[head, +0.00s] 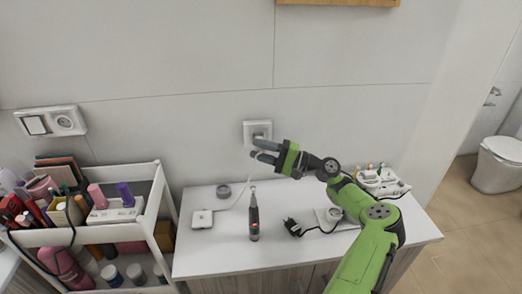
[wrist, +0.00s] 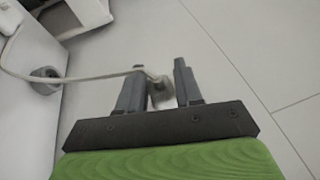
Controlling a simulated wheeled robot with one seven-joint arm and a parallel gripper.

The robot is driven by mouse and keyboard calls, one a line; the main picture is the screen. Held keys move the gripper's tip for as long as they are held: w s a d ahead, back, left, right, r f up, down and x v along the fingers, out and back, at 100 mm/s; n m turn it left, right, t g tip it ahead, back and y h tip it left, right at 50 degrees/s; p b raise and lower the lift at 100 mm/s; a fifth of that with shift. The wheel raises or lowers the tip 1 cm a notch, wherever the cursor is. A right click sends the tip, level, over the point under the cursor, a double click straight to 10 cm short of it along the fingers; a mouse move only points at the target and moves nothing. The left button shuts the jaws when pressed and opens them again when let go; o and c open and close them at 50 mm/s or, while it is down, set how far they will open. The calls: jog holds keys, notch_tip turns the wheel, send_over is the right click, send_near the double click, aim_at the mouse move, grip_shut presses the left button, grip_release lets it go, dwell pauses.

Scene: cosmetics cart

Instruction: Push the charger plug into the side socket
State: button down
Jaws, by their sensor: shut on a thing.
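My gripper (head: 256,151) is in front of the wall, just below the middle of a white wall socket (head: 257,128) above the counter. A second wall plate with a switch and a socket (head: 66,122) is at the far left.
The white counter (head: 222,258) holds a white square block (head: 202,219), a grey ring (head: 223,191), a dark upright device (head: 254,218) and a black plug (head: 292,227). A crowded white cart (head: 150,205) stands left. A holder (head: 380,178) with small items is right.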

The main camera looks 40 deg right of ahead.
jog(key=shift+g, duration=0.3)
jog(key=shift+w+d, duration=0.5)
jog(key=shift+w, duration=0.25)
jog(key=shift+w+d, duration=0.5)
jog(key=shift+w, duration=0.25)
jog(key=c, duration=0.7)
grip_release()
